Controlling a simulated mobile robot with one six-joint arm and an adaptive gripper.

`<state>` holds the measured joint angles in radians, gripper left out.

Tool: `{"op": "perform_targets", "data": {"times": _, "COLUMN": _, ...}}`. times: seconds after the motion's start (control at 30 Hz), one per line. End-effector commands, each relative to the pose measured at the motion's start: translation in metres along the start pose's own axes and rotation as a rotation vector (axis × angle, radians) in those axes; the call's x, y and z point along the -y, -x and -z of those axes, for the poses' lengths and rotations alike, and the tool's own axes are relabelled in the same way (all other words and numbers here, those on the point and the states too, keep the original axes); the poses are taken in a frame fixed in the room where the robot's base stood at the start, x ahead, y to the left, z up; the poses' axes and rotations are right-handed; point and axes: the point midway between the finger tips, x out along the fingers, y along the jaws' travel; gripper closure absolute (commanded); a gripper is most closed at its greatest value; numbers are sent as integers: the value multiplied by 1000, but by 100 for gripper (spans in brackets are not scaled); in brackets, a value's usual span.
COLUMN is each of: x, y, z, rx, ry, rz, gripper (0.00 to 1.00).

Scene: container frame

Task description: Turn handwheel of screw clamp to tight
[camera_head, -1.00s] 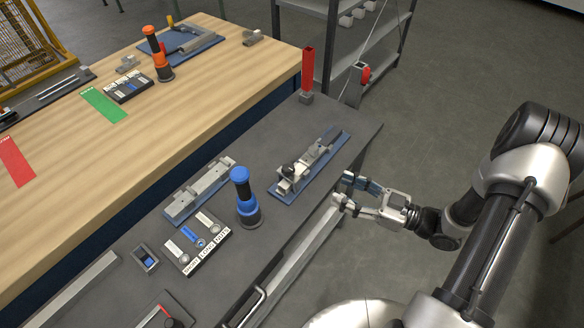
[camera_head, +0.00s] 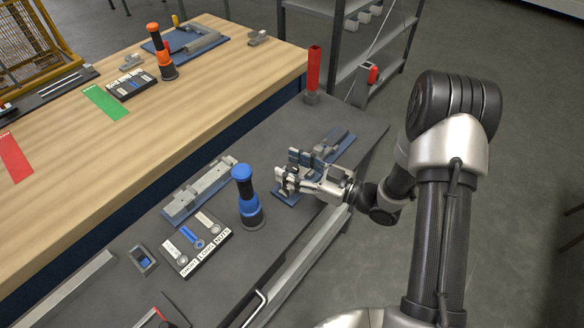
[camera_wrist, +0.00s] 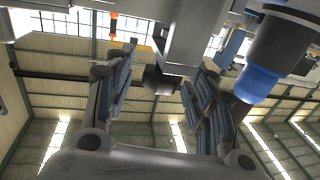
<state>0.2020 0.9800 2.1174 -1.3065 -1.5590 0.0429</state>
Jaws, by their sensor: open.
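The screw clamp (camera_head: 340,152), a grey metal fixture on a blue base plate, lies near the right edge of the dark bench. My gripper (camera_head: 287,171) reaches over its near-left end from the right and covers part of it. In the wrist view, my gripper's two padded fingers (camera_wrist: 158,100) stand apart. A dark round knob (camera_wrist: 160,82), apparently the handwheel, shows between them with a gap on each side. It hangs from a grey block (camera_wrist: 188,45). In the head view the handwheel is hidden behind my fingers.
A blue-topped upright tool (camera_head: 246,195) stands close left of my gripper. Further left are a grey fixture (camera_head: 200,190) and a labelled tray (camera_head: 197,243). A red post (camera_head: 313,75) stands at the bench's far corner. Open floor lies to the right.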

Motion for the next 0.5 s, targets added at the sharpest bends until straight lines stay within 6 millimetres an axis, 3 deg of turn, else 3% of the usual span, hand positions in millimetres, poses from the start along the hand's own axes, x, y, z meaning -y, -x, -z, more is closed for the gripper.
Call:
{"op": "perform_targets", "data": {"times": 0.27, "x": 0, "y": -1, "z": 0, "rx": 0, "ry": 0, "rz": 0, "gripper": 50}}
{"op": "perform_targets", "data": {"times": 0.5, "x": 0, "y": -1, "z": 0, "rx": 0, "ry": 0, "rz": 0, "gripper": 66}}
